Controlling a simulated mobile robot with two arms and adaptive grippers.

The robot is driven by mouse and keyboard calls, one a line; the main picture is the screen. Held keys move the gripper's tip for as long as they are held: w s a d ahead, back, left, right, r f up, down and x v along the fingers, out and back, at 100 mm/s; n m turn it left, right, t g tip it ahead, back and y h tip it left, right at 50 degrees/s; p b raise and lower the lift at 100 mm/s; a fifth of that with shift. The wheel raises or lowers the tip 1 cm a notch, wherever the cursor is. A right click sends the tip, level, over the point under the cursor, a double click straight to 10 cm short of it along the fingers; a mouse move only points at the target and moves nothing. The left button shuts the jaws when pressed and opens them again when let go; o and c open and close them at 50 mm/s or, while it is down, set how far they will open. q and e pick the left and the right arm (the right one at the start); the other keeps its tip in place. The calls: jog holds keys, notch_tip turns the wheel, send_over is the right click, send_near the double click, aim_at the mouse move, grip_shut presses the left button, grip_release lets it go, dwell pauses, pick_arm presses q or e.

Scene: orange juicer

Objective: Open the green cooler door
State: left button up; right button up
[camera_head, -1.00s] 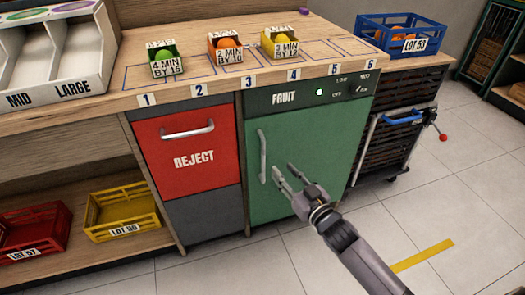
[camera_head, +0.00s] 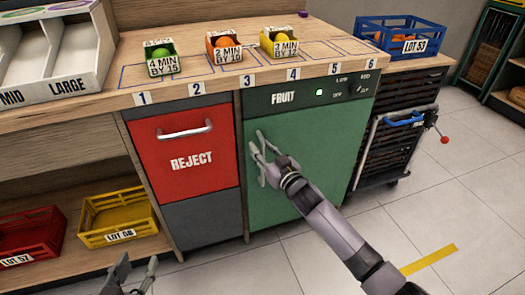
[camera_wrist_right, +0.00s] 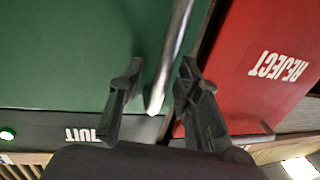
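The green cooler door (camera_head: 318,160) below the FRUIT label is shut. Its upright metal handle (camera_wrist_right: 176,50) runs along the door's left side. My right gripper (camera_head: 257,143) is at the handle in the head view and partly hides it. In the right wrist view, the right gripper (camera_wrist_right: 157,75) has its fingers spread, one on each side of the handle, with gaps showing. My left gripper (camera_head: 137,266) is at the bottom edge of the head view, with its fingers apart and empty.
The red REJECT drawer (camera_head: 185,155) is left of the green door. The counter (camera_head: 190,85) above holds several small fruit boxes. A cart with a blue crate (camera_head: 400,38) stands to the right. Yellow (camera_head: 120,215) and red (camera_head: 30,235) crates sit on the lower shelf. The floor at right is clear.

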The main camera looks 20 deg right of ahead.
jog(key=shift+c, duration=0.2)
grip_shut()
dwell(0.6)
